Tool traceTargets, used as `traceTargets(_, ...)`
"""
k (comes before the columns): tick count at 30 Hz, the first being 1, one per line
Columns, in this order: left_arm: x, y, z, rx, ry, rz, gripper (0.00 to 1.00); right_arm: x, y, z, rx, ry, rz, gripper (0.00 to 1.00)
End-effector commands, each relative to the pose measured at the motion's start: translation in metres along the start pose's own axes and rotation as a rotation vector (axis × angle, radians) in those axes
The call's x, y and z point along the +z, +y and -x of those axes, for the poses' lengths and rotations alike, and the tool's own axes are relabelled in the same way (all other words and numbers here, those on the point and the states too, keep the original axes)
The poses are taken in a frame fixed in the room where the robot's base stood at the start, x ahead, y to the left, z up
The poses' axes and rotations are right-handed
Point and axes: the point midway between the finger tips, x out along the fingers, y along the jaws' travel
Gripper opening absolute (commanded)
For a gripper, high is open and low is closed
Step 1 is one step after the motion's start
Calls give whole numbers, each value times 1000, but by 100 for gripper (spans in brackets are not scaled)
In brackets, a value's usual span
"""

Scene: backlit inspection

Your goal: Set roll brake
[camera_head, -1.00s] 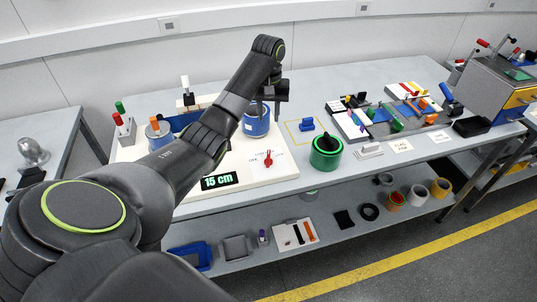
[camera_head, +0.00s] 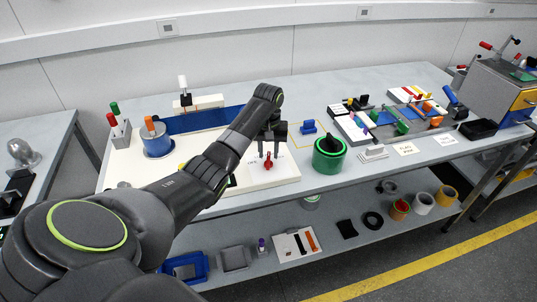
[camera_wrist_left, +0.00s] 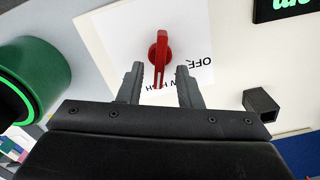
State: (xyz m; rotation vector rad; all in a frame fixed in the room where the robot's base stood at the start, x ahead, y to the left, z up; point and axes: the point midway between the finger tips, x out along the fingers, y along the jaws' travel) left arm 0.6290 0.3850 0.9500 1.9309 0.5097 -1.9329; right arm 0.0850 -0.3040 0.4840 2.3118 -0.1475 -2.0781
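The red brake knob (camera_head: 268,161) sits on a white label at the right front of the cream board (camera_head: 285,178). In the left wrist view the knob (camera_wrist_left: 161,50) has a long red pointer, with OFF and other partly covered words printed around it. My left gripper (camera_head: 268,149) is over the knob, fingers pointing down. In the wrist view the gripper (camera_wrist_left: 160,70) is open, its fingers on either side of the pointer with gaps showing. A blue roll (camera_head: 156,143) with an orange-topped post stands at the board's left. A blue strip (camera_head: 205,120) runs behind my arm. My right gripper is out of view.
A green cylinder (camera_head: 329,158) with a black top stands close to the board's right; it fills the left edge of the wrist view (camera_wrist_left: 30,80). A small blue block (camera_head: 308,127) is behind it. Trays of tools lie farther right. My arm covers most of the display.

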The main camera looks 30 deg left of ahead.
Motion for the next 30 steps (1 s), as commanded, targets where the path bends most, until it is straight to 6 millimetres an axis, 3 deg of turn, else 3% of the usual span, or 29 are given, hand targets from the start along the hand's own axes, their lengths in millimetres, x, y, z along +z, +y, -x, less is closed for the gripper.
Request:
traceTargets(6, 0, 0, -17, 0, 0, 1, 32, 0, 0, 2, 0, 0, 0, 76)
traceTargets(14, 0, 0, -19, 0, 1, 0, 32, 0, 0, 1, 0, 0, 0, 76)
traceTargets(22, 0, 0, -18, 0, 1, 0, 0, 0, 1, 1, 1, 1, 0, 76)
traceTargets(30, 0, 0, -18, 0, 1, -8, 0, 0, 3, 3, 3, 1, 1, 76)
